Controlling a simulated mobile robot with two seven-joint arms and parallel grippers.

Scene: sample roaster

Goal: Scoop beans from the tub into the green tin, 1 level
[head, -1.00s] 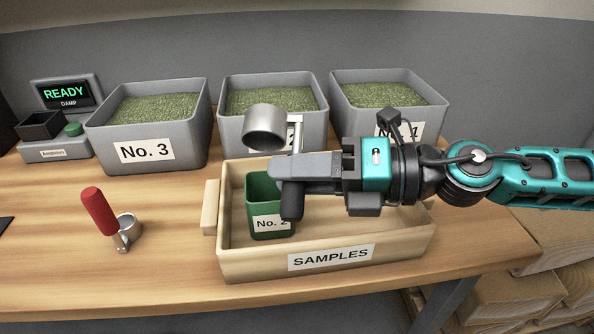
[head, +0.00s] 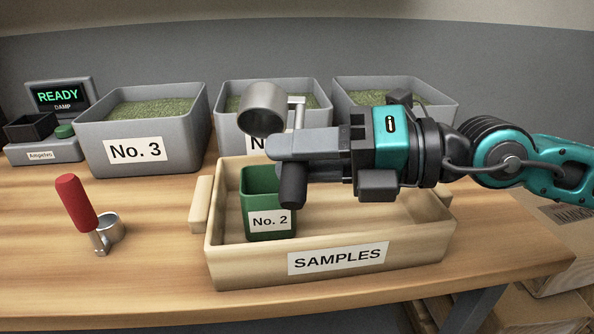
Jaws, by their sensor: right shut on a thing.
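My right gripper (head: 280,160) comes in from the right and is shut on a scoop. The scoop's dark handle (head: 292,187) hangs below the fingers, and its metal cup (head: 262,108) stands above them on a light stem. The cup is tipped over, its mouth turned to the lower left; I see no beans in it. The green tin (head: 258,195), labelled No. 2, stands upright in the wooden tray, just below the gripper. Its right rim is covered, and no beans show inside. Behind is the middle tub (head: 230,135) of green beans, its label mostly hidden. My left gripper is out of view.
The SAMPLES tray (head: 400,255) holds the tin and has bare floor to its right. Tub No. 3 (head: 187,150) and a right tub (head: 447,105) flank the middle one. A red-handled scoop (head: 76,203) stands at left. A meter (head: 58,97) reads READY, DAMP.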

